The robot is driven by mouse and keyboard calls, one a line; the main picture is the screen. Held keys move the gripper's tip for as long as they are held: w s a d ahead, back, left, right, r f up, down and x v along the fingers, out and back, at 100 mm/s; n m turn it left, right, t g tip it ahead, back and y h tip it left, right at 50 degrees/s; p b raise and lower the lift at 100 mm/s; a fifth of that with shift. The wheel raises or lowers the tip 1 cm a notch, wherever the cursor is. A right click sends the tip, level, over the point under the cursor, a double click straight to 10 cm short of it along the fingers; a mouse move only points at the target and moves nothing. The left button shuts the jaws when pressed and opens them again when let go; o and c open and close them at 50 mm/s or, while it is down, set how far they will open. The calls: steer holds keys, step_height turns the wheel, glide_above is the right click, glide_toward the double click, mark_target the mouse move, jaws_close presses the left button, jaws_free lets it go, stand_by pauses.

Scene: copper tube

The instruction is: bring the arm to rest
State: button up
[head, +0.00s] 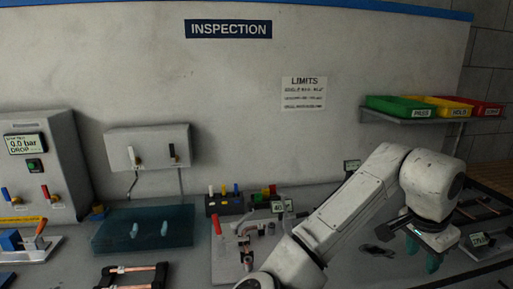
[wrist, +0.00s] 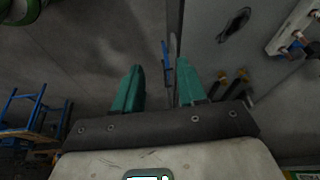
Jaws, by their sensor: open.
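My arm reaches across the right half of the head view, bent at the elbow. My gripper (head: 422,254) hangs at its end above the right side of the bench, with its teal fingers pointing down. In the wrist view my gripper (wrist: 160,82) shows its two teal fingers apart, with no object held between them. A thin blue and grey upright shape shows beyond the gap; I cannot tell what it is.
A shelf with green (head: 398,106), yellow (head: 446,105) and red (head: 487,107) bins is on the wall above. A blue tank (head: 144,228), a fixture plate with a red handle (head: 226,225) and a pressure tester (head: 42,150) stand left. Copper tubes lie near my gripper at right.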

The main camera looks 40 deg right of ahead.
steer(key=w+d+f+n+t+h, duration=0.1)
steer(key=w+f+n+t+h, duration=0.15)
steer(key=w+n+h, duration=0.45)
steer(key=w+a+f+n+t+y, duration=0.2)
steer(key=a+f+n+y, duration=0.2)
steer(key=a+f+n, duration=0.55)
steer(key=s+a+f+n+g+y, duration=0.1)
steer(key=s+a+f+n+y, duration=0.2)
steer(key=s+a+f, duration=0.2)
steer(key=s+a+f+n+g+y, duration=0.1)
steer(key=s+a+f+n+y, duration=0.2)
steer(key=a+f, duration=0.9)
steer(key=shift+s+a, duration=0.7)
steer(key=shift+s, duration=0.5)
steer(key=shift+g, duration=0.25)
